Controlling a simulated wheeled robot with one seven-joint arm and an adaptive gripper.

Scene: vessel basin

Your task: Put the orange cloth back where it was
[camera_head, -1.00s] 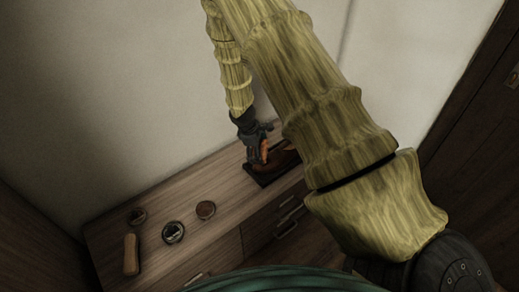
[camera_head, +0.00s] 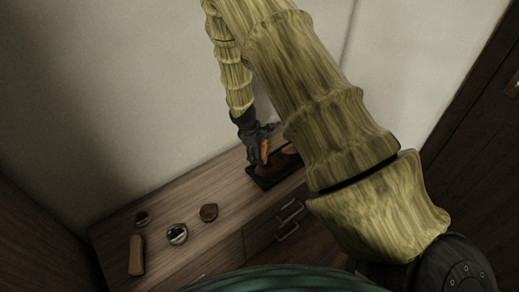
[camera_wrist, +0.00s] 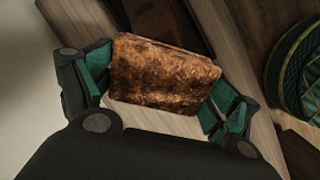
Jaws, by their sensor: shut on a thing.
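The orange cloth (camera_wrist: 165,75) is a mottled orange-brown folded piece between the teal finger pads of my gripper (camera_wrist: 160,95) in the wrist view. My gripper is shut on it. In the head view the cloth (camera_head: 264,151) shows as a small orange strip hanging below my dark gripper (camera_head: 262,140). It is at the left side of a dark tray (camera_head: 262,184) on the wooden cabinet top. I cannot tell whether the cloth touches the tray.
Brown items (camera_head: 291,149) lie in the tray, partly hidden by my arm. On the cabinet top (camera_head: 225,180) to the left are a brown round tin (camera_head: 208,212), an open tin (camera_head: 177,234), a small dark tin (camera_head: 141,218) and a tan block (camera_head: 136,255). A wall rises behind.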

